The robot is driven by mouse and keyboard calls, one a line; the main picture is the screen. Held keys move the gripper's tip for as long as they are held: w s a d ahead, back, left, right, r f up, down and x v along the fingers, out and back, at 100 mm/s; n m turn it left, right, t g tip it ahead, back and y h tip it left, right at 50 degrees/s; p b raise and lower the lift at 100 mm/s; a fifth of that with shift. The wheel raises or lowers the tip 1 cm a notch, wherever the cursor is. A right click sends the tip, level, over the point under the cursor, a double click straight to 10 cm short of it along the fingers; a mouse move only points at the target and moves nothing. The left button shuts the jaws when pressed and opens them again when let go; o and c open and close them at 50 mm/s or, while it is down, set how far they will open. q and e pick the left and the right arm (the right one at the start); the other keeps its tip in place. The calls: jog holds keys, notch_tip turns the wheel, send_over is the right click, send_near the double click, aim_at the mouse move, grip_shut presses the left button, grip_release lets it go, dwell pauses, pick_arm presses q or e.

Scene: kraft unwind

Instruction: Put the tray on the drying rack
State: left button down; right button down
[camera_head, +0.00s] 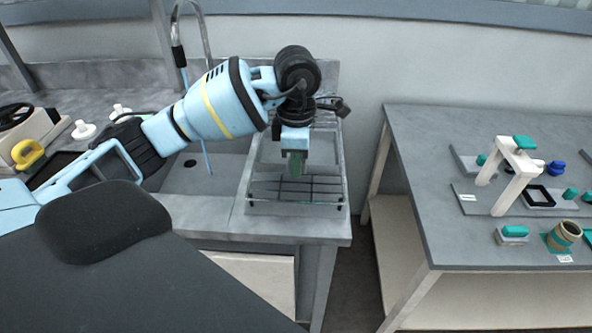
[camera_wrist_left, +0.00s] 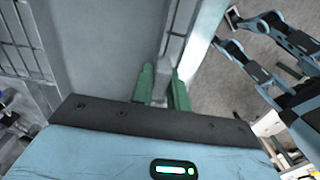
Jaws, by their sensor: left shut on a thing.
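The tray (camera_head: 322,154) is a grey, shallow, flat-bottomed piece at the drying rack in the head view. The drying rack (camera_head: 297,190) has a pale frame and dark wires, and stands at the right end of the counter. My left gripper (camera_head: 296,165) points down over the rack, shut on the near rim of the tray. In the left wrist view the green fingers (camera_wrist_left: 163,88) close on that rim, and the grey floor of the tray (camera_wrist_left: 105,45) fills the middle. The tray's underside is hidden, so I cannot tell whether it touches the rack.
A sink with a tall faucet (camera_head: 207,120) lies left of the rack. White knobs (camera_head: 83,129) and a yellow-handled device (camera_head: 27,153) stand at the far left. A separate table (camera_head: 425,170) with small fixtures is at right, across a gap.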

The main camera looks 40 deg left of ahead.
pick_arm(q)
jog(key=shift+w+a, duration=0.25)
jog(key=shift+w, duration=0.05)
notch_tip(320, 180, down, 4)
jog(key=shift+r, duration=0.25)
jog(key=c, duration=1.4)
grip_release()
jog(key=shift+f, duration=0.15)
jog(key=shift+o, duration=0.2)
